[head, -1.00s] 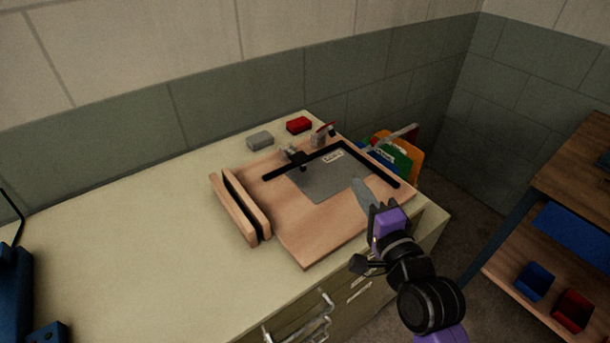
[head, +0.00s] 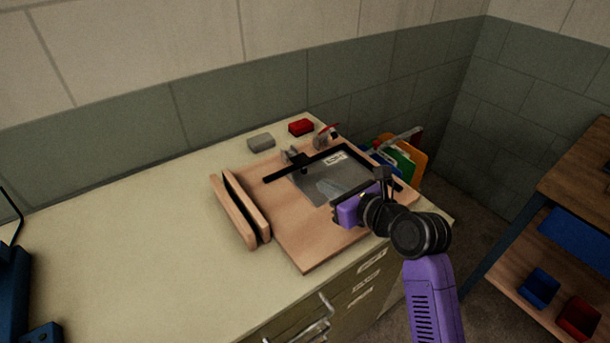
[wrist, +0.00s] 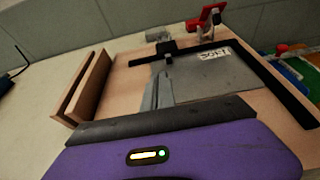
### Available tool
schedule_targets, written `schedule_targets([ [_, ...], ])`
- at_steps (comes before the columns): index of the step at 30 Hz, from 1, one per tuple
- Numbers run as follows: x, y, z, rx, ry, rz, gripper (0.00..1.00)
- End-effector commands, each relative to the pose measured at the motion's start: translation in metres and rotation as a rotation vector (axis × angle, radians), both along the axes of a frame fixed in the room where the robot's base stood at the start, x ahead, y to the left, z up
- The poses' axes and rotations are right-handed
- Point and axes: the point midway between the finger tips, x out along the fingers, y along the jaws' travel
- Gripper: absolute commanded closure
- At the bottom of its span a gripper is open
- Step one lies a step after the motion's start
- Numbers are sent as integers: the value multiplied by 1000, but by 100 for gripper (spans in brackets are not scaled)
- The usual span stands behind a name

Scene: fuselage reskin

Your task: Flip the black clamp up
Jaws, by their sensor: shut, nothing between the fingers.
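The black clamp (head: 299,158) sits at the back edge of the wooden board (head: 290,235), and its dark arm reaches over the black bar on the grey sheet (head: 310,185). In the wrist view the black clamp (wrist: 167,48) is ahead, near the top centre. My gripper (head: 326,187) is over the grey sheet, in front of and to the right of the clamp, apart from it. Its grey fingers (wrist: 157,90) are together with nothing between them and point towards the clamp.
A red-handled clamp (head: 325,138) stands right of the black clamp. Grey (head: 261,142) and red (head: 300,127) blocks lie behind the board. A wooden slotted holder (head: 240,208) is at the board's left.

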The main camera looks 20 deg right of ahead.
Motion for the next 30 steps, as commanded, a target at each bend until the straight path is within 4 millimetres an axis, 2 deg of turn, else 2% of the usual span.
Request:
schedule_targets([
  [14, 6, 2, -2, 10, 2, -5, 100],
  [30, 79, 25, -29, 8, 1, -5, 100],
])
